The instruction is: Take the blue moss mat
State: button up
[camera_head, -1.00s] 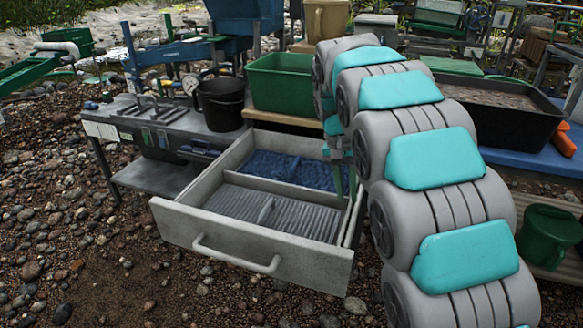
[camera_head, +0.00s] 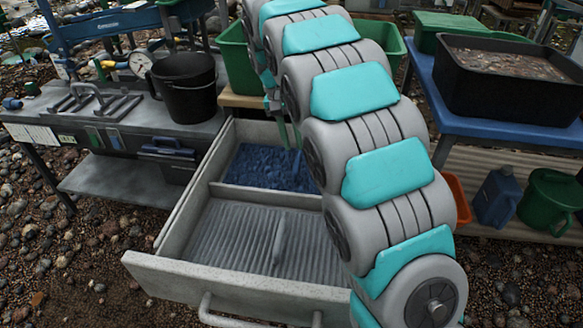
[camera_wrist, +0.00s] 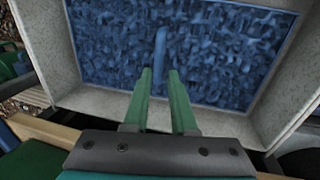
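The blue moss mat (camera_head: 262,168) lies flat in the rear compartment of the open grey drawer (camera_head: 212,270). In the wrist view the mat (camera_wrist: 110,45) fills the compartment floor, and a raised blue rib (camera_wrist: 160,50) stands along its middle. My gripper (camera_wrist: 163,75) has two green fingers, apart with an empty gap between them. The fingertips point at the rib from the near side, over the mat; I cannot tell how far above it they are. In the head view my gripper (camera_head: 291,140) is over the rear compartment, and my arm hides the mat's right side.
A grey ribbed mat (camera_head: 240,238) with a raised rib lies in the front compartment. Drawer walls surround both. A black bucket (camera_head: 186,88) stands on the bench at left. A green tub (camera_head: 236,58) is behind the drawer. A blue table (camera_head: 468,108) with a black tray stands at right.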

aim_at(297, 157)
jog(key=f, duration=0.2)
jog(key=d+f+b, duration=0.1)
jog(key=f, duration=0.1)
jog(key=f+b, duration=0.1)
jog(key=f, duration=0.1)
jog(key=shift+s+d, duration=0.15)
jog(key=shift+s, duration=0.2)
jog(key=shift+r, duration=0.1)
grip_shut()
dwell(1.0)
